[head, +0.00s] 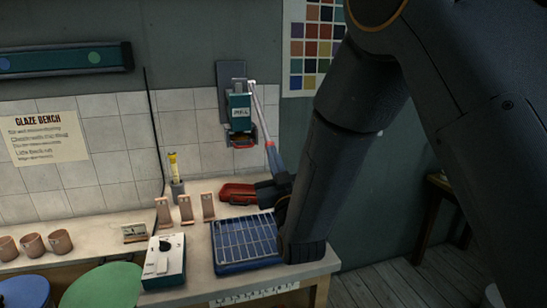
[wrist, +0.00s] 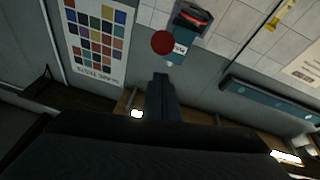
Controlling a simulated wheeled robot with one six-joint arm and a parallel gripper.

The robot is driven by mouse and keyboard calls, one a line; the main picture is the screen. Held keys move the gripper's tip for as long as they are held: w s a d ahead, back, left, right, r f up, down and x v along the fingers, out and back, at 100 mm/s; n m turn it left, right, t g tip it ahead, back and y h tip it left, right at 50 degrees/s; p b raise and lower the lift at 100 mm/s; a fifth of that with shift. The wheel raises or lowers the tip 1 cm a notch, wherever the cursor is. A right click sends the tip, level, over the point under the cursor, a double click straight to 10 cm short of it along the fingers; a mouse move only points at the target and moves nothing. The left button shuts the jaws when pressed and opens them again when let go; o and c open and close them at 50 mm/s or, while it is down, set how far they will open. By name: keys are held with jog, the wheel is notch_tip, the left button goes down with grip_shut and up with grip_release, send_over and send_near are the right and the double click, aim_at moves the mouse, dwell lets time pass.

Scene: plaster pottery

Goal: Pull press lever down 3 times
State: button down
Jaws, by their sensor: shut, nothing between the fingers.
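The teal press (head: 240,112) is fixed to the tiled wall. Its lever (head: 260,115) is a silver rod that slopes down and to the right from the press top to a red grip (head: 272,156). In the wrist view the red round end of the lever (wrist: 162,42) shows beside the teal press body (wrist: 179,49). My gripper (head: 281,179) is shut and empty, just below the grip's lower end; its fingers (wrist: 161,77) point toward the red end. In the wrist view a small gap shows between them; contact cannot be told in the head view.
Below on the bench are a blue gridded tray (head: 232,262), a red tray-like item (head: 237,192), a white-topped box with a black knob (head: 163,261), several clay tiles (head: 186,208) and cups (head: 33,246). My arm covers the bench's right end.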

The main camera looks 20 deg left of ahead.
jog(key=shift+w+a+f+p, duration=0.2)
jog(key=shift+w+f+p, duration=0.1)
jog(key=shift+w+f, duration=0.45)
jog(key=shift+w+a+f+p, duration=0.15)
jog(key=shift+w+f+p, duration=0.15)
jog(key=shift+w+f, duration=0.4)
jog(key=shift+s+f, duration=0.1)
jog(key=shift+f, duration=0.05)
jog(key=f+b, duration=0.1)
jog(key=w+a+f+b, duration=0.1)
jog(key=f, duration=0.1)
jog(key=w+f+b, duration=0.1)
jog(key=b, duration=0.1)
jog(key=shift+a+f, duration=0.15)
jog(key=shift+a, duration=0.05)
